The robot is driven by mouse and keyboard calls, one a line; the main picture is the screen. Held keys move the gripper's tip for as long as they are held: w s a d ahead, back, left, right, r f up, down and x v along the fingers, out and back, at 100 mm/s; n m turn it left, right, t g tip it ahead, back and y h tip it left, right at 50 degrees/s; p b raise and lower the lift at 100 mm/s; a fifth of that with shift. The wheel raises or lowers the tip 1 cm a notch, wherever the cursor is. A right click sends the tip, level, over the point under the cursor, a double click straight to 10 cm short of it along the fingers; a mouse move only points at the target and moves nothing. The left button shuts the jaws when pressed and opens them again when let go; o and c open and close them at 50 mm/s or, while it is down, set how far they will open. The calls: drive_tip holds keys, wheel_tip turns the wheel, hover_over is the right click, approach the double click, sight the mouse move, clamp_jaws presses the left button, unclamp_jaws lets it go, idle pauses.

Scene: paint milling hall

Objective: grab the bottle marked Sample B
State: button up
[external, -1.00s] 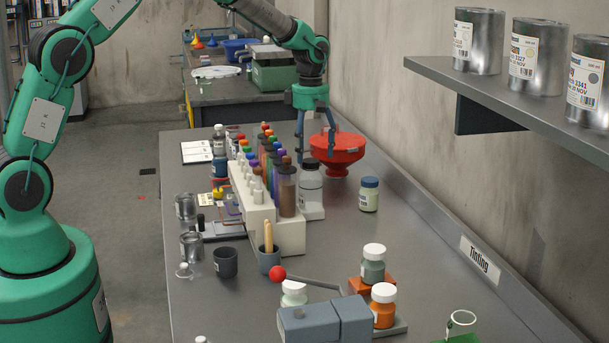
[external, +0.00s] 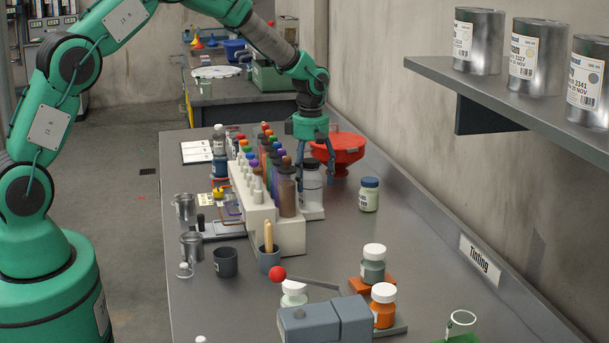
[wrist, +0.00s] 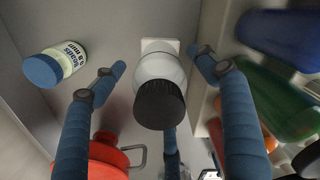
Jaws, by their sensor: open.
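A blue-capped bottle with a pale label (external: 369,195) stands on the bench right of my gripper. A clear bottle with a dark cap (external: 311,190) stands on a white base beside the rack. In the wrist view this dark-capped bottle (wrist: 160,88) lies between my fingers. My gripper (external: 316,172) is open, pointing down around its top, and touching cannot be confirmed. No label on the dark-capped bottle is legible.
A white rack of several colourful-capped bottles (external: 257,208) stands close left of my gripper. A red funnel-shaped vessel (external: 342,150) is just behind it. Bare bench surrounds the blue-capped bottle. A shelf with cans (external: 500,85) overhangs at right.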

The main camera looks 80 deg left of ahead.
sight(311, 194)
drive_tip(key=shift+f, duration=0.15)
drive_tip(key=shift+w+f+b, duration=0.15)
drive_tip(key=shift+f+b, duration=0.4)
drive_tip(key=shift+f, duration=1.95)
drive_tip(key=c, duration=1.2)
